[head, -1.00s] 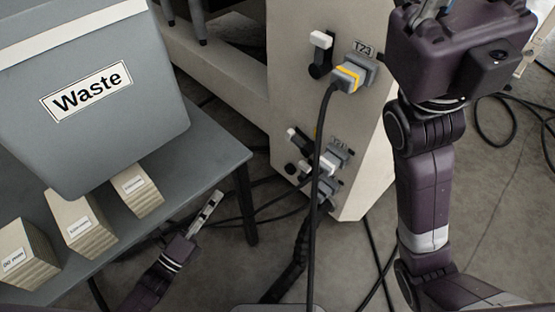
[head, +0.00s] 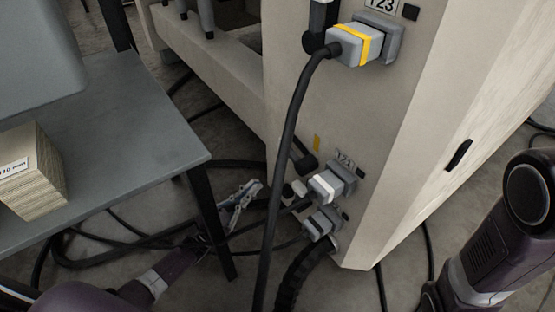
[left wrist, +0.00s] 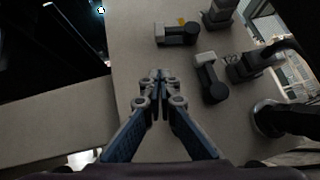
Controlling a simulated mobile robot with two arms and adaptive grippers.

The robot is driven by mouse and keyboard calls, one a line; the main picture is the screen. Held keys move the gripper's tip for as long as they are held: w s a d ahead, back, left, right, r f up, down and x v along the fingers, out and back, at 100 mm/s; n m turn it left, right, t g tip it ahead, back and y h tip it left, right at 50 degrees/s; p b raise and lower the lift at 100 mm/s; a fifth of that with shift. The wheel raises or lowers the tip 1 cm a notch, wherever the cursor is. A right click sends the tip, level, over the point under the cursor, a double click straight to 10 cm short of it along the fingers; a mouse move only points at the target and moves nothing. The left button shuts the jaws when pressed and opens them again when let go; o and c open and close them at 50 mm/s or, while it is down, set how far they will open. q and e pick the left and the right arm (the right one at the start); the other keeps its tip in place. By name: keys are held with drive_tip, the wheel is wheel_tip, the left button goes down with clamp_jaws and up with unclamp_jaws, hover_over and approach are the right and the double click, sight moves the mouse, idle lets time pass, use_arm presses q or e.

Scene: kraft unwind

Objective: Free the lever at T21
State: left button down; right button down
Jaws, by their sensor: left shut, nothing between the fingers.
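The small label that seems to read T21 (head: 345,157) is on the beige machine side, above a grey connector (head: 328,186). A black lever (head: 305,161) sits left of it, below a yellow mark. In the left wrist view, one lever (left wrist: 176,35) lies sideways by the yellow mark and a second lever (left wrist: 208,78) has a pale end. My left gripper (head: 243,193) is left of the levers; in its own view its fingertips (left wrist: 158,77) are together, empty and apart from both levers. My right gripper is out of view.
A second connector (head: 319,223) with a thick hose sits below. The T23 connector (head: 356,45) has a black cable (head: 286,150) hanging in front of the panel. A grey table (head: 150,130) with a stack of boards (head: 32,170) stands left. Cables cross the floor.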

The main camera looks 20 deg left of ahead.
sight(278, 148)
use_arm(q)
drive_tip(key=w+d+r+b, duration=0.1)
drive_tip(key=d+r, duration=0.3)
drive_tip(key=r, duration=0.4)
drive_tip(key=shift+w+d+r, duration=0.3)
drive_tip(key=shift+w+r, duration=0.05)
drive_tip(key=shift+w, duration=0.55)
drive_tip(key=shift+r+p, duration=0.55)
drive_tip(key=shift+r, duration=0.35)
drive_tip(key=shift+f, duration=0.1)
